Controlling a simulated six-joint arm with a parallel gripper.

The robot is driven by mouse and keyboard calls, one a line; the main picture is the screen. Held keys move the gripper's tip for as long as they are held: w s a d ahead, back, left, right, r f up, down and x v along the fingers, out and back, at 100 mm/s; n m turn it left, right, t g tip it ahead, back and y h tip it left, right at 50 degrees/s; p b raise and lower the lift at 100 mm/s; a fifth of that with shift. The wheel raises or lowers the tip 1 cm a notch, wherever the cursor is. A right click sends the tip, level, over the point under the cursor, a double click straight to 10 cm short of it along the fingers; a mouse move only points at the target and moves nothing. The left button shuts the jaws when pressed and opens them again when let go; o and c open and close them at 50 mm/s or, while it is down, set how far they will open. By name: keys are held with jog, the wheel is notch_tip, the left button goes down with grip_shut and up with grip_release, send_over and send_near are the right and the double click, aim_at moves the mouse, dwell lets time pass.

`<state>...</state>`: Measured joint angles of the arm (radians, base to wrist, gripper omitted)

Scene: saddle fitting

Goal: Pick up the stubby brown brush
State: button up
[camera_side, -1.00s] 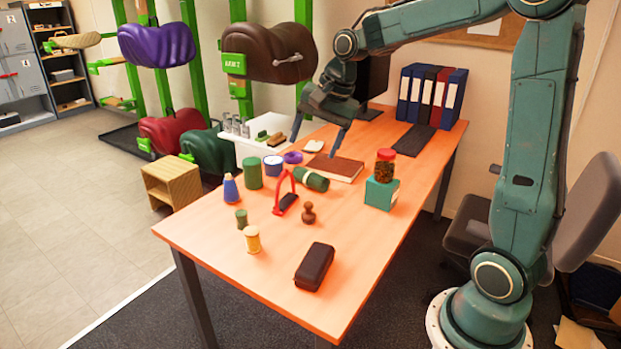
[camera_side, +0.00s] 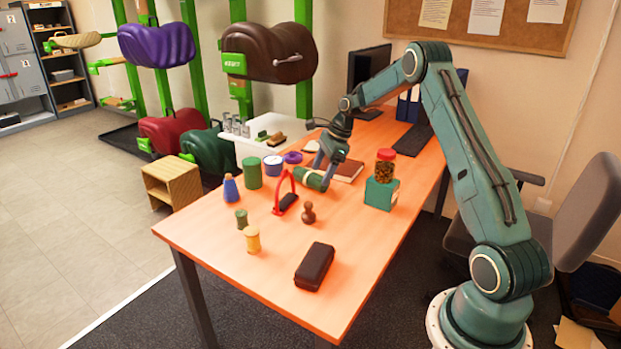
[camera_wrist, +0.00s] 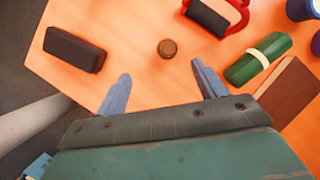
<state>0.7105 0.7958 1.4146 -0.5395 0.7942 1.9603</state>
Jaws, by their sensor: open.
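A small brown knobbed object (camera_side: 308,213), perhaps the stubby brown brush, stands upright on the orange table. In the wrist view it is a round brown top (camera_wrist: 167,48), beyond and between my two fingertips. My gripper (camera_side: 324,172) is open with nothing between its fingers. In the side view it hangs over the green roll, behind the brown object. In the wrist view its fingers (camera_wrist: 161,74) are spread apart, not touching the brown object. Other brushes (camera_side: 277,139), one brownish, lie on the white side table.
The green roll (camera_side: 310,178), red-framed item (camera_side: 281,207) and brown book (camera_side: 349,170) are close by. A dark case (camera_side: 314,267) lies toward the front. A jar (camera_side: 385,167) stands on a teal box (camera_side: 381,193) at right. Table is bare between brown object and case.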

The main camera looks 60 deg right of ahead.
aim_at(308, 211)
jog(key=shift+m, duration=0.9)
jog(key=d+f, duration=0.2)
jog(key=f, duration=0.1)
jog(key=shift+s+d+f, duration=0.1)
jog(key=shift+d+f, duration=0.05)
jog(key=shift+y, duration=0.3)
jog(key=x, duration=0.7)
jog(key=shift+f, duration=0.3)
jog(key=shift+w+f, duration=0.3)
jog(key=shift+f, duration=0.1)
jog(key=shift+a+f, duration=0.1)
jog(key=shift+a, duration=0.15)
jog(key=shift+w+x, duration=0.1)
jog(key=shift+x, duration=1.15)
jog(key=shift+w+x, duration=0.15)
jog(key=shift+x, duration=1.05)
jog(key=shift+c, duration=0.4)
jog(key=c, duration=1)
